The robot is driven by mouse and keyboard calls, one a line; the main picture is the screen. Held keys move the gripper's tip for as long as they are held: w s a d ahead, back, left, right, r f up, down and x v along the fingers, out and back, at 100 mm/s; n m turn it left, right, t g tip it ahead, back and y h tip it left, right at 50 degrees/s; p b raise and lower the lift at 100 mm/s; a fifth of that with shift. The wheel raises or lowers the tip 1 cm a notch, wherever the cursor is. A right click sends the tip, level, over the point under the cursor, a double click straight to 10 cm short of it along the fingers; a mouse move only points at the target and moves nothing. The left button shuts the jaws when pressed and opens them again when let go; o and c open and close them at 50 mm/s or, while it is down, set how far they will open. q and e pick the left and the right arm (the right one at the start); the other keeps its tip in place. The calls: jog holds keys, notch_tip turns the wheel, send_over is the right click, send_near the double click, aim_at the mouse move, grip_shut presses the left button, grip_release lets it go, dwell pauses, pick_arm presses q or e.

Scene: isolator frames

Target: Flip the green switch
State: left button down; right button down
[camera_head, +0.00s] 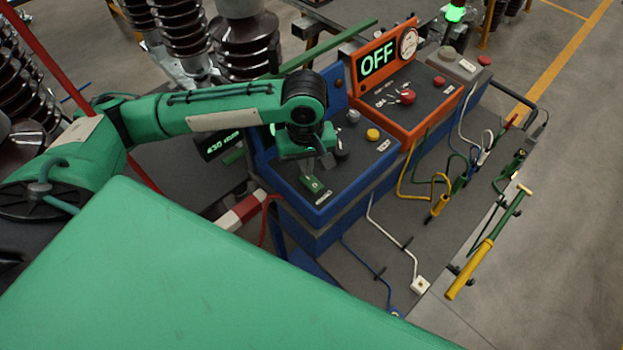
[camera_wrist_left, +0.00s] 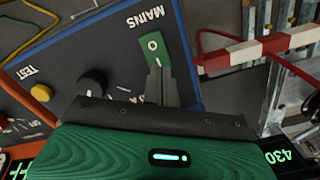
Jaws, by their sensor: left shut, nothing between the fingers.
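The green switch (camera_head: 314,187) sits on the sloping dark face of the blue-framed panel (camera_head: 357,179). In the left wrist view the green switch (camera_wrist_left: 153,51) shows an "O" mark at one end and a short line near the other, beside the word MAINS. My left gripper (camera_head: 327,162) is shut, with its fingers pointing down at the switch. In the left wrist view the left gripper's fingertips (camera_wrist_left: 160,70) overlap the switch's near end; I cannot tell whether they touch it. My right gripper is not in view.
An orange panel (camera_head: 437,86) reading OFF, with a red knob (camera_head: 407,96), stands right of the blue one. A black knob (camera_wrist_left: 93,82) and a yellow button (camera_head: 373,134) share the blue panel. A red-and-white bar (camera_head: 240,211) lies left of it. Cables hang in front.

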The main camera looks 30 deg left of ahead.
pick_arm(q)
jog(key=shift+f, duration=0.8)
dwell(0.4)
notch_tip(320, 180, up, 7)
jog(key=p, duration=0.9)
jog(key=shift+p, duration=0.35)
